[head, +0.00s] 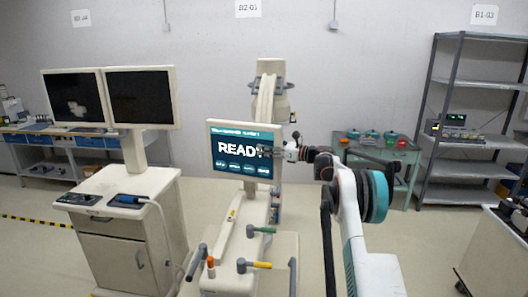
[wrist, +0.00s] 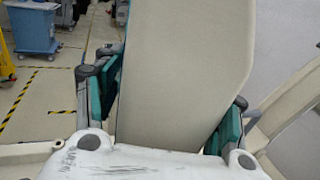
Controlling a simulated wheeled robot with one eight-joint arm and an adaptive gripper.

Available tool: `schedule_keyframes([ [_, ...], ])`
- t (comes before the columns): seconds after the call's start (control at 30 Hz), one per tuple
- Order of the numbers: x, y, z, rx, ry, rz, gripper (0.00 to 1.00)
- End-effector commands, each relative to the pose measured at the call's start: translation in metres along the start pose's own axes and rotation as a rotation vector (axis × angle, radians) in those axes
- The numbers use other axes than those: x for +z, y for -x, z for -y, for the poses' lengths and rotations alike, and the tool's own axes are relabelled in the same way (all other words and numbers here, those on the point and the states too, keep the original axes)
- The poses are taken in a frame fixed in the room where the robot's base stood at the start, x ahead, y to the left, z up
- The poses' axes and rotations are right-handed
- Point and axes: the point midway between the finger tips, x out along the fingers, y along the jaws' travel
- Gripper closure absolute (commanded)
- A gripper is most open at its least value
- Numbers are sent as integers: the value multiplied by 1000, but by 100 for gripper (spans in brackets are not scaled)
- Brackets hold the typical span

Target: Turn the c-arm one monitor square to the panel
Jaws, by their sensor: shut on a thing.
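The c-arm monitor (head: 240,165) shows a teal screen reading READY, partly covered at its right by my gripper. It stands on the pale c-arm cart, its screen turned toward the head camera. My gripper (head: 272,152) reaches in from the right and is shut on the monitor's right side. In the wrist view a broad beige slab (wrist: 185,60), seemingly the monitor's housing, lies between the teal-padded fingers of my gripper (wrist: 170,105). I cannot tell which part is the panel, or whether the monitor is square to it.
A cart with two dark screens (head: 110,97) stands at left. Levers with green (head: 262,230) and yellow (head: 258,265) grips rise in front of the monitor. A green bench (head: 405,157) and grey shelving (head: 470,140) stand behind at right. Some floor at right is clear.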

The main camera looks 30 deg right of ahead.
Motion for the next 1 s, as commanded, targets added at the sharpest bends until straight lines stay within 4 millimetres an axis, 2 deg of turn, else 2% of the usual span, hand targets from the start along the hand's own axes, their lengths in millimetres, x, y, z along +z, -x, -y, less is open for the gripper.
schedule_keyframes([
  [0.03,4,5,9,-23,-2,7,78],
  [0.93,6,4,14,-19,-4,9,73],
  [0.97,6,4,14,-18,-4,9,28],
  [1.0,6,4,14,-18,-4,9,26],
])
